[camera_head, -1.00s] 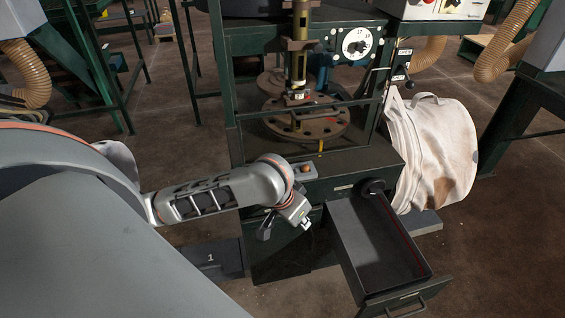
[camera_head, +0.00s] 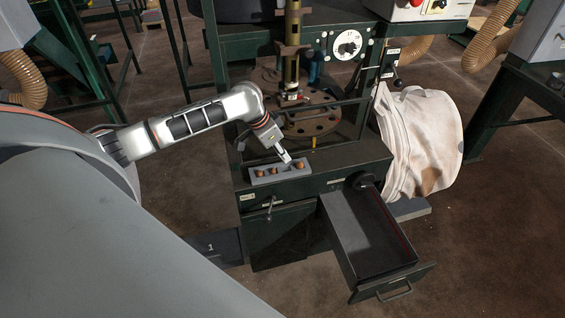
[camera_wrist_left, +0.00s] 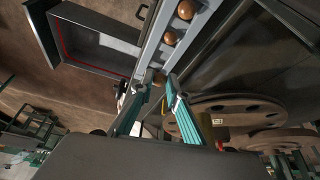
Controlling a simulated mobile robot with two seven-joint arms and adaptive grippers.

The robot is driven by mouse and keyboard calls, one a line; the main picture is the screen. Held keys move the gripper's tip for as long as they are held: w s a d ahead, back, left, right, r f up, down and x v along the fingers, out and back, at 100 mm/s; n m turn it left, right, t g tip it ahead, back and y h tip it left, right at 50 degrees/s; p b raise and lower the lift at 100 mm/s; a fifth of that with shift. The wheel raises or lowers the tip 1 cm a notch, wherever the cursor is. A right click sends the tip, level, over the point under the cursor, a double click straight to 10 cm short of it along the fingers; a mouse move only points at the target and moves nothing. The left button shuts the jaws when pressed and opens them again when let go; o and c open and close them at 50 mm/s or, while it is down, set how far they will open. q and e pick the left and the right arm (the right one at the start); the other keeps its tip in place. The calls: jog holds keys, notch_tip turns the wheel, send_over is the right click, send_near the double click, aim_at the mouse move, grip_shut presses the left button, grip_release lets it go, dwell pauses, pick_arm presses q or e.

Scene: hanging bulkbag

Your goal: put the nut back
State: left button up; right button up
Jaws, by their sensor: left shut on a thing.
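A small grey tray (camera_head: 257,180) with brown round nuts lies on the green machine's front ledge. Two nuts, a left one (camera_head: 260,174) and a middle one (camera_head: 273,170), sit in it, and another brown nut (camera_head: 299,166) shows at its right end, close to my fingertips. My left gripper (camera_head: 289,159) points down over the tray's right part. In the left wrist view two nuts (camera_wrist_left: 169,38) sit in the tray, and a brown nut (camera_wrist_left: 158,77) is between the fingertips, closed on it. Whether this nut touches the tray is unclear. My right gripper is out of view.
An open drawer (camera_head: 367,235) juts out below the ledge, to the right. A machine column with a round flange (camera_head: 310,122) stands behind the tray. A white bulk bag (camera_head: 425,140) is at the right.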

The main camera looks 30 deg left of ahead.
pick_arm(q)
jog(key=shift+f, duration=2.05)
